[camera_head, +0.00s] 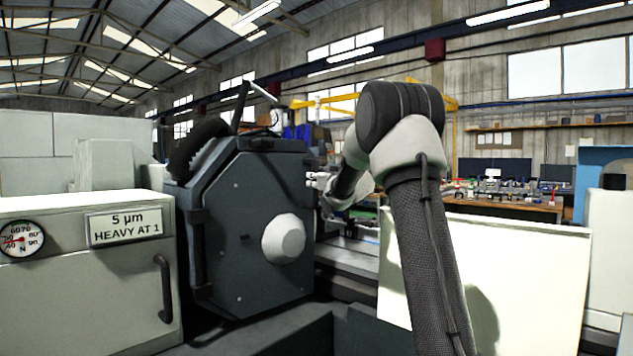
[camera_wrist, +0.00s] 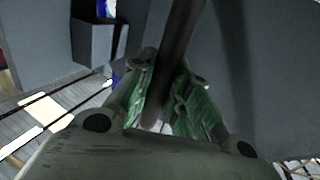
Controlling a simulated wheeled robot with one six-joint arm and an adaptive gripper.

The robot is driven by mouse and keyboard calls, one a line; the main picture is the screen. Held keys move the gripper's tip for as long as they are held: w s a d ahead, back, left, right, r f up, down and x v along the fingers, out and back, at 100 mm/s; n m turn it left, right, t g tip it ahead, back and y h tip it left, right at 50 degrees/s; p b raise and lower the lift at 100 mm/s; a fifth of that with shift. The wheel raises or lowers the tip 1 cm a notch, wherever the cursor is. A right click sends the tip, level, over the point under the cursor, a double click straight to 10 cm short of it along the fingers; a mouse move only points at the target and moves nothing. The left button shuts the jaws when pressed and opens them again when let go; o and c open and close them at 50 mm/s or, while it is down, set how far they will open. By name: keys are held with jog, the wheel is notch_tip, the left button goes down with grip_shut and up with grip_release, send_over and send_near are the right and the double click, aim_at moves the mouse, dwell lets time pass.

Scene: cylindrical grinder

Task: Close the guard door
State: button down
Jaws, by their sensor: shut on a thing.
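The dark grey angular guard (camera_head: 250,215) of the grinder stands left of the middle in the head view, with a pale round boss on its face. I take its front plate for the guard door, but cannot tell how far it is open. My gripper (camera_head: 318,182) is small at the plate's right edge, partly hidden. In the wrist view my gripper (camera_wrist: 162,100) has its green-padded fingers closed around a dark round bar (camera_wrist: 184,35), seemingly a handle. The bar runs in front of a plain grey surface (camera_wrist: 265,70).
A white cabinet (camera_head: 70,290) with a gauge, a label and a handle stands at the left. A pale panel (camera_head: 530,290) stands at the right behind my arm. The machine bed (camera_head: 350,255) lies between. A workbench (camera_head: 515,207) is further back.

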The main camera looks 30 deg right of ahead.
aim_at(306, 178)
jog(key=w, duration=0.4)
jog(key=shift+w+a, duration=0.3)
jog(key=shift+a, duration=0.1)
jog(key=shift+r, duration=0.15)
jog(key=c, duration=1.3)
grip_release()
jog(key=shift+w+a, duration=0.1)
jog(key=shift+w, duration=0.05)
jog(key=s, duration=1.2)
jog(key=shift+d, duration=0.2)
